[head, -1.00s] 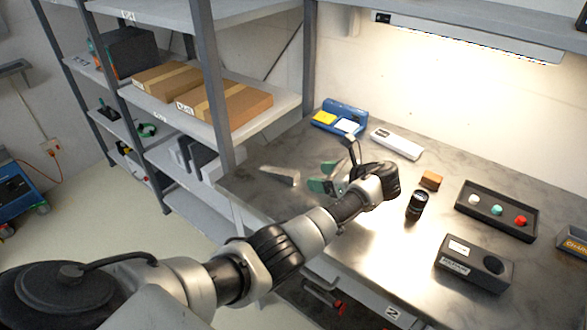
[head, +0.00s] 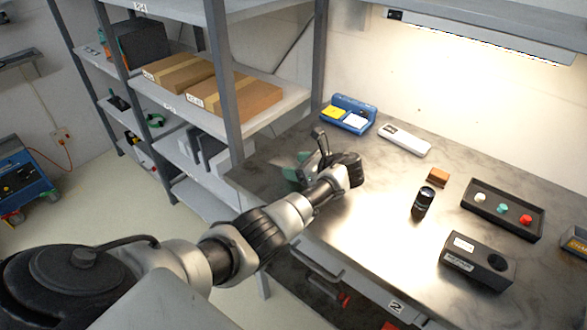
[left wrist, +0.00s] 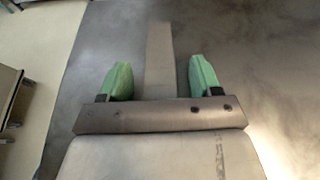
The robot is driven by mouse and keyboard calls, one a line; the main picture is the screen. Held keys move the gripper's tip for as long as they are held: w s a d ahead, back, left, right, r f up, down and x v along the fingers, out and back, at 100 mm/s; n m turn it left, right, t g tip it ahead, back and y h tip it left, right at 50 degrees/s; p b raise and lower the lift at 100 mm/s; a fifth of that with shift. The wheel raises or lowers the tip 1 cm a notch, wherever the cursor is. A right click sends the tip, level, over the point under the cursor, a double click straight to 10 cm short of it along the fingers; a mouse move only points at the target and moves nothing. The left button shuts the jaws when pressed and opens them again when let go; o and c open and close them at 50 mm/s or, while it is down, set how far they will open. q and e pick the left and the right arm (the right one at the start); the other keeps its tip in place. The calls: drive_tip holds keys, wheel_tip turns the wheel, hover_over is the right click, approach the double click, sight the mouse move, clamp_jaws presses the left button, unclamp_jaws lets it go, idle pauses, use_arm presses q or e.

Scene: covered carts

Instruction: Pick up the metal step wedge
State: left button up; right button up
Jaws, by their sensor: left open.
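The metal step wedge (left wrist: 159,48) is a narrow grey bar lying on the metal worktop. In the left wrist view it runs lengthwise between my fingers and extends beyond their tips; its near end is hidden behind the gripper body. In the head view I cannot make it out behind my left gripper (head: 297,169). The left gripper, with green fingers, also shows in the left wrist view (left wrist: 160,72). It is open, with one finger on each side of the wedge and a visible gap on both sides. My right gripper is not in view.
On the worktop (head: 365,215) stand a blue holder (head: 347,116), a white device (head: 404,140), a brown block (head: 438,177), a black cylinder (head: 423,200), a black tray (head: 504,222) and a dark box (head: 478,261). A shelf rack (head: 227,110) stands close at left.

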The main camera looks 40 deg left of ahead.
use_arm(q)
drive_tip(key=c, duration=1.1)
drive_tip(key=shift+r, duration=0.1)
